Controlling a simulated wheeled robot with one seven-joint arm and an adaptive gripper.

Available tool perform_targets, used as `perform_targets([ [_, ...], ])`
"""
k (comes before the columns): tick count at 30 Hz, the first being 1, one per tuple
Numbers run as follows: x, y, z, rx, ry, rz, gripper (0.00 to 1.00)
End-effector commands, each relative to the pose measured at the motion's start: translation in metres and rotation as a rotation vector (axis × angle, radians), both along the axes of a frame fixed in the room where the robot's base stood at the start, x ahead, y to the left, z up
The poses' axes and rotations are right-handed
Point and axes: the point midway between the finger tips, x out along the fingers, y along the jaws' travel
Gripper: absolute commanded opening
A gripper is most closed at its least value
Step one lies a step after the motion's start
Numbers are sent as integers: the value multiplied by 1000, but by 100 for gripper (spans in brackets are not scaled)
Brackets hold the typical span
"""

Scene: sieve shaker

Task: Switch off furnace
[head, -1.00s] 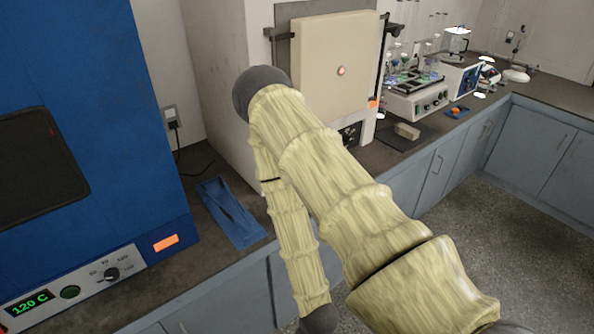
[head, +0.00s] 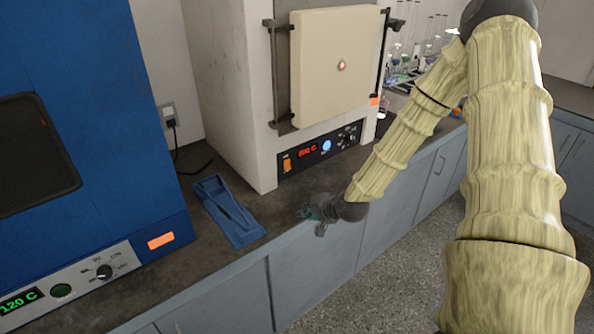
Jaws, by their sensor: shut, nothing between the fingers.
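The furnace (head: 232,95) is a pale box with a cream door (head: 335,68) that looks closed. Its dark control panel (head: 319,148) is low on the front. The panel has a lit orange switch (head: 287,164) at its left end, a red digital display (head: 307,152), a round blue-lit button (head: 326,146) and a dark knob (head: 345,141). My gripper (head: 306,214) is shut and empty at the counter's front edge, below and in front of the panel. It is apart from the switch. Its fingertips are small and dark in the head view.
A blue oven (head: 85,110) stands at the left, its display reading 120 C. A blue tool or tray (head: 230,212) lies on the counter between oven and furnace. Glassware (head: 410,62) stands behind my arm at the right. The counter before the panel is mostly clear.

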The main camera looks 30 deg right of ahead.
Motion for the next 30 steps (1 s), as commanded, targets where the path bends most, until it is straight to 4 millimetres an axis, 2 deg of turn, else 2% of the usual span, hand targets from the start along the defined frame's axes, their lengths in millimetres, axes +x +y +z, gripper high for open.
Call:
perform_targets([
  [1, 8, -12, 8, 36, -36, -34, 0],
  [6, 29, -49, 38, 157, -144, -130, 0],
  [13, 45, -85, 64, 294, -253, -217, 0],
  [19, 50, -97, 74, 348, -291, -246, 0],
  [30, 50, -98, 74, 353, -294, -248, 0],
])
